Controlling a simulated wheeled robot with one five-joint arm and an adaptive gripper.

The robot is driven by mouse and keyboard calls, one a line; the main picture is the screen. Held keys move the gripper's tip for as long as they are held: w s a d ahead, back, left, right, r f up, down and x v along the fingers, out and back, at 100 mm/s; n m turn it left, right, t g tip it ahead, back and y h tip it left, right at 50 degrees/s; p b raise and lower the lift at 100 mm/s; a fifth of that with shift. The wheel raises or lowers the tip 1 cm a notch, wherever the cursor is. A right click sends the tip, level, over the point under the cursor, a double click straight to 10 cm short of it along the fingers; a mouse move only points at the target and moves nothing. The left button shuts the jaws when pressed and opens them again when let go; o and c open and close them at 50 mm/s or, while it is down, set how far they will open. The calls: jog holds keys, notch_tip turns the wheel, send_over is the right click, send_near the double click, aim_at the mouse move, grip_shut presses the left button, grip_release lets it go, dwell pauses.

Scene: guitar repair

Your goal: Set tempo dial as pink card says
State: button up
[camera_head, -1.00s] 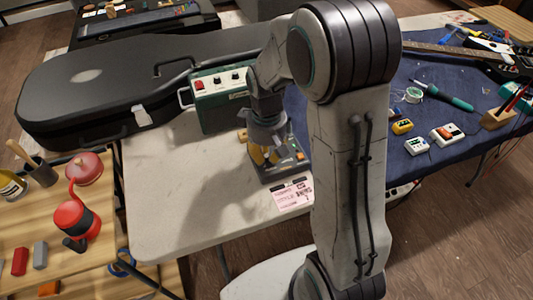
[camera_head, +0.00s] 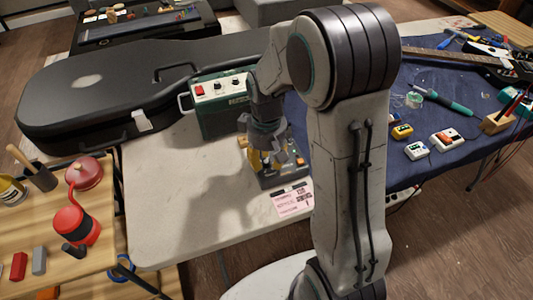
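A pink card (camera_head: 292,202) with dark handwriting lies on the pale table near its front edge; the writing is too small to read. Just behind it sits a dark device (camera_head: 297,165) with small coloured parts on top, partly covered by my gripper. My gripper (camera_head: 264,165), with yellow fingers, points down at the left part of this device. Whether the fingers touch a dial, and how far apart they are, cannot be made out. The tempo dial itself cannot be picked out.
A green box (camera_head: 215,118) with knobs and a red part stands behind my gripper. A black guitar case (camera_head: 90,100) lies at the back left. A blue cloth (camera_head: 440,165) at right bears pedals and tools. The table's left front is clear.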

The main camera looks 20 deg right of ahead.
aim_at(267, 161)
notch_tip(267, 161, up, 12)
dwell(0.6)
dwell(0.5)
jog(key=s+r+m+t+p, duration=0.3)
jog(key=s+r+p, duration=0.8)
jog(key=s, duration=0.5)
jog(key=shift+s+r+p, duration=0.15)
jog(key=shift+r+p, duration=0.2)
jog(key=shift+r, duration=0.05)
